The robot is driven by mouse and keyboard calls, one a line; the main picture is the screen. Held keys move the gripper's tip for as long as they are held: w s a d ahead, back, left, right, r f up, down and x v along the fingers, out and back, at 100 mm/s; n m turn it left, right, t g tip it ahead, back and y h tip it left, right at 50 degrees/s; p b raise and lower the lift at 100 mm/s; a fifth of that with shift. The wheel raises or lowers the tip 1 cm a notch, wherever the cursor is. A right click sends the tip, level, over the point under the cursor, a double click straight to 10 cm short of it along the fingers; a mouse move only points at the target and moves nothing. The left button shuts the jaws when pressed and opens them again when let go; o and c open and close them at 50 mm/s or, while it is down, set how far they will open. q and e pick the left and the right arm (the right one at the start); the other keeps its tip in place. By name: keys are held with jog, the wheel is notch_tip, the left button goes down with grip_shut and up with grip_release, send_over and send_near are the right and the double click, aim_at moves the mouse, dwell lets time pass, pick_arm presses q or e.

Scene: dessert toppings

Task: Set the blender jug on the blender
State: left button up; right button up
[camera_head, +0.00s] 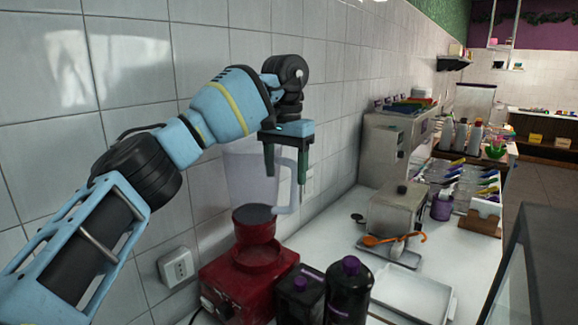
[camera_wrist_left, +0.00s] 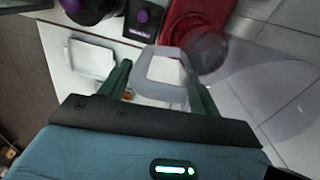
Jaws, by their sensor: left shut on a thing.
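The blender jug (camera_head: 247,175) is a translucent grey jug, upright in the head view, with a handle on its right side. My left gripper (camera_head: 287,175) is shut on the handle; in the left wrist view the pale handle (camera_wrist_left: 165,68) sits between the two green fingers (camera_wrist_left: 158,85). The red blender (camera_head: 245,283) stands below on the counter, its round red collar with a dark top directly under the jug. The blender also shows in the left wrist view (camera_wrist_left: 190,18), overlapped by the jug's lower end. I cannot tell whether jug and collar touch. My right gripper is out of view.
Dark bottles with purple caps (camera_head: 349,290) stand close to the right of the blender. A white tray (camera_head: 412,296) and a metal box (camera_head: 397,208) lie further right on the counter (camera_head: 335,230). The tiled wall (camera_head: 130,60) is close behind the jug.

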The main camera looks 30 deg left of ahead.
aim_at(286, 207)
pick_arm(q)
jog(key=shift+s+f, duration=0.1)
notch_tip(286, 207, down, 2)
jog(key=shift+f, duration=1.6)
jog(key=shift+d, duration=0.2)
dwell(0.3)
jog(key=shift+f, duration=0.1)
dwell(0.7)
jog(key=shift+f, duration=0.6)
